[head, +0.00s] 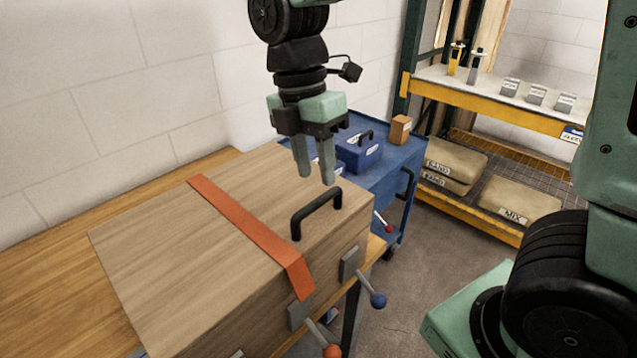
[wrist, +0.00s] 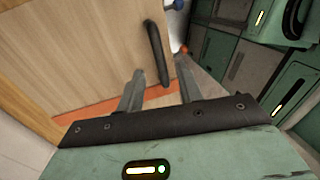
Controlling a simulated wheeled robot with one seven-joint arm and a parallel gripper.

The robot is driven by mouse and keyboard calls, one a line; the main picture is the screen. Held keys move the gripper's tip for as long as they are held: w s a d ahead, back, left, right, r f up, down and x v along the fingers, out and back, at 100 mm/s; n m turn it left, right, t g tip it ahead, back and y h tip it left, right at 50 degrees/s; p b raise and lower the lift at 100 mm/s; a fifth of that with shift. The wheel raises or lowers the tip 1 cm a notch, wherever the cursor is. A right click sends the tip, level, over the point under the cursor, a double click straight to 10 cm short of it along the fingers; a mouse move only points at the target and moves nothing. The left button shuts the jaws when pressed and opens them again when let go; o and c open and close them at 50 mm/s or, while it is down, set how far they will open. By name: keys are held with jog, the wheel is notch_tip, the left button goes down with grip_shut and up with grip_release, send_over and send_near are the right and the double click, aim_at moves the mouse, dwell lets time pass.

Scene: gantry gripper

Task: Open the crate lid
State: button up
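The wooden crate (head: 150,258) stands on a wooden table, with its lid (head: 262,188) closed. An orange-red strap (head: 245,222) runs across the lid and down over the front edge. A black handle (head: 316,209) is on the lid near its front right; it also shows in the wrist view (wrist: 157,54). Latches with a blue-knobbed lever (head: 378,300) and a red-orange-knobbed lever (head: 331,350) are on the front face. My gripper (head: 316,180) is above the lid, behind the handle in the head view. Its fingers are apart with nothing between them.
A blue cart (head: 392,165) with a blue toolbox (head: 359,152) and a small brown box (head: 400,129) stands behind the crate. A yellow shelf (head: 490,104) with bags is at the right. Grey floor lies open between.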

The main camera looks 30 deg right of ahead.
aim_at(320, 197)
jog(key=shift+s+d+f, duration=0.1)
jog(key=shift+s+f, duration=0.1)
jog(key=shift+f, duration=0.9)
jog(key=shift+s+f, duration=0.2)
jog(key=shift+f, duration=0.85)
